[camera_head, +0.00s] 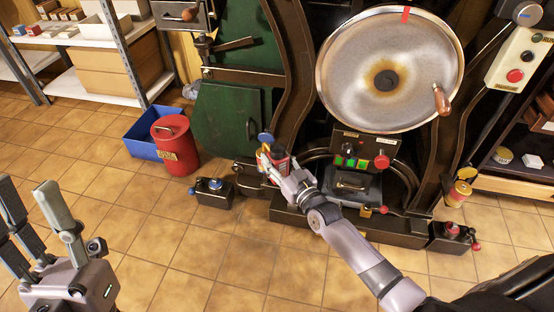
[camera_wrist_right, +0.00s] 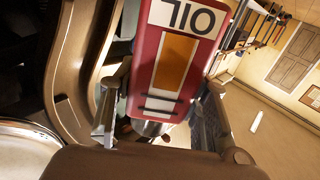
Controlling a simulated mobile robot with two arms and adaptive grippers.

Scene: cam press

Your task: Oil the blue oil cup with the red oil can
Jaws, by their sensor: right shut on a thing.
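The red oil can (camera_head: 280,160) is in my right gripper (camera_head: 276,170), low at the left front of the press. In the right wrist view the can (camera_wrist_right: 180,60) shows its OIL label upside down, with the fingers on either side of it. A blue lid-like part (camera_head: 265,138) shows right beside the can's top. A second blue-topped part (camera_head: 215,184) sits on a small black box to the left. I cannot tell which is the blue oil cup. The can's spout and any contact are hidden. My left gripper (camera_head: 32,205) is open and empty, over the floor.
A red bin (camera_head: 175,150) and a blue crate (camera_head: 140,135) stand left of the press. A large steel wheel (camera_head: 350,70) with a wooden handle is above. A yellow-lidded cup (camera_head: 460,190) and a red-topped box (camera_head: 452,232) are at the right. The tiled floor in front is clear.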

